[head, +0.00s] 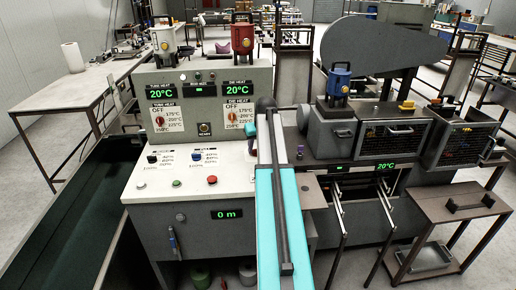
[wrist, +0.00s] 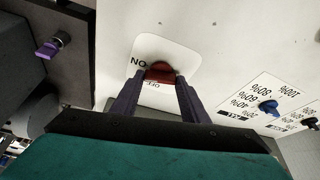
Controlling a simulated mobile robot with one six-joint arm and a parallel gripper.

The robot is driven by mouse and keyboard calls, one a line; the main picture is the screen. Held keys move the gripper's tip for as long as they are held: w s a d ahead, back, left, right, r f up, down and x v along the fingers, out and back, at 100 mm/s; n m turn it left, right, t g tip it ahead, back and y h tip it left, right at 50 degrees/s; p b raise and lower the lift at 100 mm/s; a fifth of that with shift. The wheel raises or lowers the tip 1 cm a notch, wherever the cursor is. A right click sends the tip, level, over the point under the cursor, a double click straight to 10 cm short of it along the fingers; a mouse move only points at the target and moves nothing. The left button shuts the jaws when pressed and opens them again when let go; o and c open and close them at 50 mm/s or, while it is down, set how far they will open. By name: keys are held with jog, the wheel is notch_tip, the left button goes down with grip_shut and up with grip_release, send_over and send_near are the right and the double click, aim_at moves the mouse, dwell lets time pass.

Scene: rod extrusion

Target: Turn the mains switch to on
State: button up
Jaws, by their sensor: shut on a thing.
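The mains switch (wrist: 161,73) is a red handle on a white plate. In the wrist view, an upside-down ON label stands to its left and an OFF label below it. My gripper (wrist: 160,80) has its two dark purple fingers at either side of the red handle, shut on it. Which label the handle points to is not clear, since the fingers cover its ends. In the head view my arm hides the switch on the right part of the white panel (head: 180,183).
A blue knob (wrist: 268,106) with percent marks is right of the switch in the wrist view. A purple knob (wrist: 47,48) sticks out at the left. In the head view, a red button (head: 212,180) and a green button (head: 177,183) are on the panel's front part.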

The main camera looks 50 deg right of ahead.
jog(key=shift+m+g+h, duration=0.3)
jog(key=shift+m+h, duration=0.1)
jog(key=shift+m, duration=0.9)
jog(key=o, duration=1.1)
jog(key=shift+c, duration=0.2)
jog(key=shift+a, duration=0.1)
jog(key=shift+r, duration=0.1)
jog(key=b+v, duration=0.2)
jog(key=v, duration=1.1)
jog(key=shift+a+r+b, duration=0.15)
jog(key=shift+r+b, duration=0.15)
jog(key=shift+r, duration=0.1)
